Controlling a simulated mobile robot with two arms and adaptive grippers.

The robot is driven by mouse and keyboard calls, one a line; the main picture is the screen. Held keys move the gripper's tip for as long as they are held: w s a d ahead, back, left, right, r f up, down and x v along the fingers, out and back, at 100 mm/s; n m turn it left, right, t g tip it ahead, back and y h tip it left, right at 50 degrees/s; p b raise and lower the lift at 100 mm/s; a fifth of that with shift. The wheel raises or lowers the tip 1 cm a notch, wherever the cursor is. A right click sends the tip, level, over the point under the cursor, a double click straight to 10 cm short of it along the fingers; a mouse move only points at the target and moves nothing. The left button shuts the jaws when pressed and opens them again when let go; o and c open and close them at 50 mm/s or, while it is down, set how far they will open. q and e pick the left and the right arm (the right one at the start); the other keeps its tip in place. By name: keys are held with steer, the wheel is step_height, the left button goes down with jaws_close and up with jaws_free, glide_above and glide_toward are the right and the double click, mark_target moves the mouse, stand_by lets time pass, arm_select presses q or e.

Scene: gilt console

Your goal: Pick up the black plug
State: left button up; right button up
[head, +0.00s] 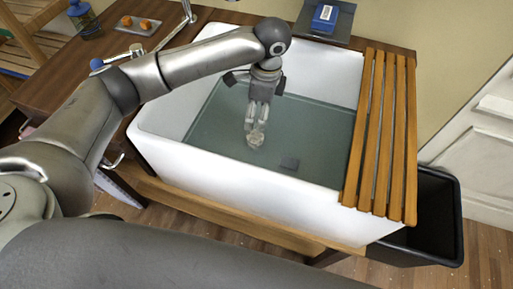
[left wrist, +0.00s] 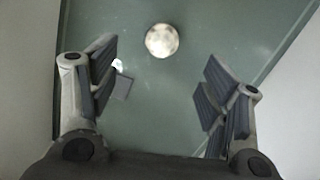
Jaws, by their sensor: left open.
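A small dark grey, square-looking piece (head: 289,163) lies in the sink, to the right of and nearer than my left gripper (head: 256,122). It is the darkest small thing in the basin, but I cannot tell for sure that it is the black plug. In the left wrist view a dark grey square (left wrist: 123,88) shows beside the left finger, partly hidden by it. My left gripper points down into the sink, its fingers (left wrist: 160,88) apart with nothing between them. A pale round thing (left wrist: 161,40) lies just beyond the fingers; it also shows below the fingertips in the head view (head: 256,139).
The white sink (head: 240,185) has high walls around greenish water (head: 325,125). A wooden slatted rack (head: 381,140) covers its right end. A tap (head: 188,10) stands behind, and a blue box (head: 325,17) sits at the back. A black bin (head: 435,215) stands at the right.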

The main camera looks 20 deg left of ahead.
mark_target(256, 136)
arm_select(q)
step_height(256, 136, down, 3)
steer(key=shift+f+b, duration=0.2)
steer(key=shift+b, duration=0.7)
steer(key=f, duration=0.5)
steer(key=shift+a, duration=0.3)
steer(key=shift+w+a+f, duration=0.1)
steer(key=shift+f, duration=1.3)
steer(key=shift+w+a+f, duration=0.1)
steer(key=shift+f, duration=1.25)
steer(key=shift+d, duration=0.1)
steer(key=c, duration=1.2)
arm_select(e)
steer(key=f, duration=0.3)
steer(key=shift+w+d+f, duration=0.1)
steer(key=shift+d+f, duration=0.1)
arm_select(q)
steer(key=shift+r, duration=0.15)
